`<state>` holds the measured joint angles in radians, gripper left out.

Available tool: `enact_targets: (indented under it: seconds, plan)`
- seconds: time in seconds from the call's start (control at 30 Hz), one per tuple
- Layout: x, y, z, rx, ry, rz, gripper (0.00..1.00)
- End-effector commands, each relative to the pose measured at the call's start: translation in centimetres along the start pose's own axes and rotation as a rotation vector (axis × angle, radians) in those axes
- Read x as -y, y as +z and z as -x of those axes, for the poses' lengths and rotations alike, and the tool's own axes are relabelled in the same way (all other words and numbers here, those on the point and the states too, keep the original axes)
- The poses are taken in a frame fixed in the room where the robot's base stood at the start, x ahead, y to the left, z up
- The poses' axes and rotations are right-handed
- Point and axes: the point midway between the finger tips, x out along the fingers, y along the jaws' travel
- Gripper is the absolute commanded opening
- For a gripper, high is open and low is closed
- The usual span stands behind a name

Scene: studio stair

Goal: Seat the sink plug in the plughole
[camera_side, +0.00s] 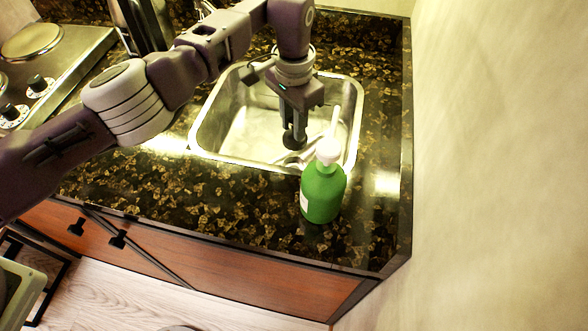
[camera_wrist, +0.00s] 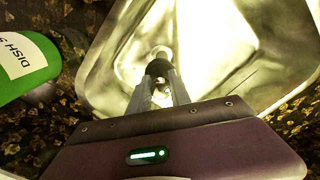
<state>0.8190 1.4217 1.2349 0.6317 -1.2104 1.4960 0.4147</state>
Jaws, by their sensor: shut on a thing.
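My gripper (camera_side: 296,122) points down into the steel sink (camera_side: 226,103) and is shut on a dark sink plug (camera_side: 293,142). In the wrist view the plug (camera_wrist: 158,69) shows at the fingertips of my gripper (camera_wrist: 160,82). A small pale round shape (camera_wrist: 161,51), perhaps the plughole rim, lies just beyond the plug in the wrist view. I cannot tell whether the plug touches it. The plughole is not clear in the side view, where my gripper and the plug cover part of the basin.
A green dish soap bottle (camera_side: 323,190) with a white pump stands at the sink's front right edge; it also shows in the wrist view (camera_wrist: 28,68). A pale, slim object (camera_side: 291,159) lies in the basin. A hob (camera_side: 50,58) is at the far left.

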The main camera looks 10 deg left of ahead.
Motion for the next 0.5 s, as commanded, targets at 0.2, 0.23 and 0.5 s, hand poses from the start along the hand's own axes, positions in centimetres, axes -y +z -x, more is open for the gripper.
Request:
enact_targets:
  seconds: [0.2,0.23,0.5]
  plan:
    - [0.5,0.0,-4.9,0.006,0.000,-0.017,0.00]
    - [0.5,0.0,-5.6,0.005,0.000,-0.017,0.00]
    - [0.6,-0.1,-10.6,-0.001,-0.001,-0.020,0.00]
